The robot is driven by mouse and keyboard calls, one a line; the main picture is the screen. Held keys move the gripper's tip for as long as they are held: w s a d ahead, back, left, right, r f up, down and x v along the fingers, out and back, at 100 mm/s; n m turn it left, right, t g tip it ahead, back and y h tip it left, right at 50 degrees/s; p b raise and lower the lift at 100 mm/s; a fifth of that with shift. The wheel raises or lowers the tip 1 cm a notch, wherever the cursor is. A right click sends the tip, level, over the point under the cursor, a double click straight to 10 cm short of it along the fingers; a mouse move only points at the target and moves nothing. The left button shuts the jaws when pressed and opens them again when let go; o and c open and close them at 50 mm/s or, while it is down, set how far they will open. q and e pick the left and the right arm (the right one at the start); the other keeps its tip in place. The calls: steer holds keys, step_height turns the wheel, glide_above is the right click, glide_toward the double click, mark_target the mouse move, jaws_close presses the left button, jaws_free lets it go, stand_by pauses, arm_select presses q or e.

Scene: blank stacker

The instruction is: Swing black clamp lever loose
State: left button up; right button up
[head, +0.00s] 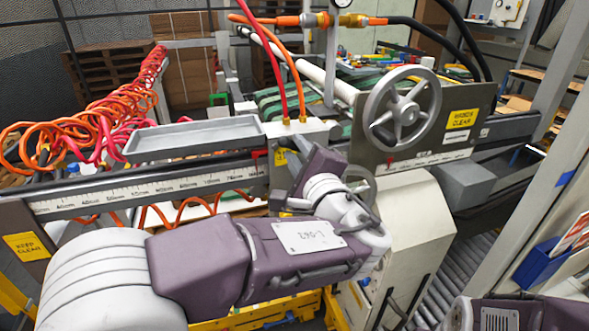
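My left gripper (300,174) is at the ruled rail (160,186), in front of the carriage under the hose fittings. My purple and white wrist covers most of it, so its fingers and whether they hold anything cannot be made out. No black clamp lever can be clearly picked out; that part of the carriage is hidden behind my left wrist. A small red part (254,154) shows on the rail left of the gripper. Only part of my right arm shows at the bottom right corner; its gripper is not in view.
A large grey handwheel (372,122) stands right of the carriage, with a smaller wheel (362,183) partly behind my wrist. A grey tray (192,138) sits above the rail. Orange coiled hoses (80,128) crowd the left. A roller conveyor (458,280) runs at the lower right.

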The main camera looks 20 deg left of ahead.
arm_select(q)
steer(key=s+d+f+n+b, duration=0.1)
steer(key=s+d+n+b, duration=0.2)
steer(key=s+b, duration=0.4)
steer(key=shift+s+d+f+n+b, duration=0.3)
steer(key=shift+s+d+n+b, duration=0.1)
steer(key=shift+d+b, duration=0.45)
stand_by(0.7)
